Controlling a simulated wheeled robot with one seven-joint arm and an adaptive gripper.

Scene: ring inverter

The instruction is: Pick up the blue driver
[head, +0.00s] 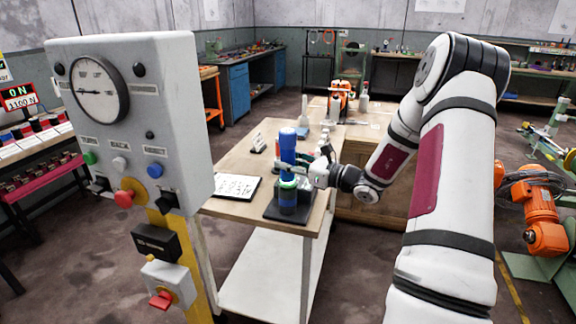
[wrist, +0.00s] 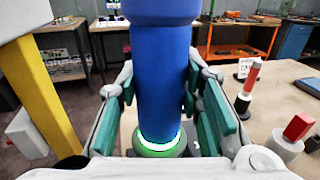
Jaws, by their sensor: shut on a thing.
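The blue driver (head: 288,147) stands upright at the near end of the wooden table. It is a tall blue cylinder in a dark stand (head: 290,210) with a blue lower part. My gripper (head: 303,170) reaches it from the right and is shut on its body. In the wrist view the driver (wrist: 160,80) fills the middle, between the teal finger pads of my gripper (wrist: 161,92). A glowing green ring (wrist: 158,145) shows at its lower end. Whether it is clear of the stand I cannot tell.
A grey control box (head: 130,110) with a gauge and buttons stands at the left on a yellow post. A white sheet (head: 236,186) lies left of the stand. A red-topped piece (wrist: 297,128) and other small parts stand on the table. An orange machine (head: 340,95) is further back.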

